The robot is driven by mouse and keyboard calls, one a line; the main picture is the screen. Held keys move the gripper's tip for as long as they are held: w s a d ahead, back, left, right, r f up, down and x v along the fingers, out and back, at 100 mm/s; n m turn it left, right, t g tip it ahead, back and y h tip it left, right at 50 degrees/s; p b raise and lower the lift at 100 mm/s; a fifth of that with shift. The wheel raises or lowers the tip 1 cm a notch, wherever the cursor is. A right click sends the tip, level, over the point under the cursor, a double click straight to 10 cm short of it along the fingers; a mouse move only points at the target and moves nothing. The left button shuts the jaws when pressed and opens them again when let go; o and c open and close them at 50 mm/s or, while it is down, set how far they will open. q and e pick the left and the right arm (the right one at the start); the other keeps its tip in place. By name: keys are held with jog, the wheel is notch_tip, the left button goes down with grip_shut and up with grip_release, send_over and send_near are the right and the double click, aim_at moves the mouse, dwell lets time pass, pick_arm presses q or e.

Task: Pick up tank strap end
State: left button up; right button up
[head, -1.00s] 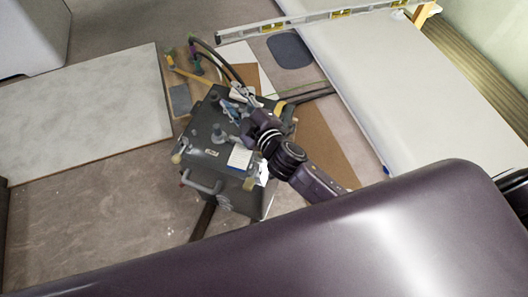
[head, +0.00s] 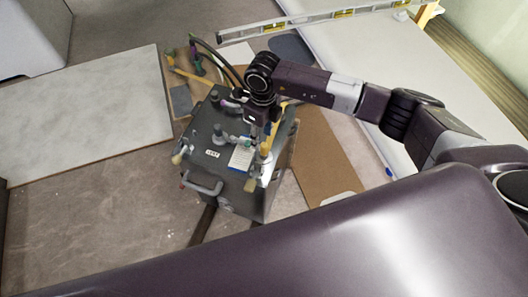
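A dark grey tank (head: 228,185) with fittings, a carry handle and a white label on its lid stands on the floor at centre. A dark flat strap end (head: 204,222) sticks out from under its front edge onto the floor. My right gripper (head: 257,135) points down over the right part of the tank lid, near a yellow-tipped fitting (head: 265,152). Its fingers are small and dark against the lid, so I cannot tell whether they are open or hold anything. The strap's rear part is hidden by the tank and my arm. My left gripper is out of view.
A pale panel (head: 90,115) lies at left. Brown sheet (head: 325,165) lies right of the tank. Hoses (head: 215,58) rise behind it. Floor at front left is clear.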

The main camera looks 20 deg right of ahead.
aim_at(263, 144)
jog(key=shift+d+f, duration=0.35)
jog(key=shift+d, duration=0.05)
jog(key=shift+w+a+f+p, duration=0.1)
jog(key=shift+f+p, duration=0.2)
jog(key=shift+f, duration=1.45)
jog(key=shift+w+a+f+p, duration=0.1)
jog(key=shift+f+p, duration=0.2)
jog(key=shift+f, duration=1.45)
grip_shut()
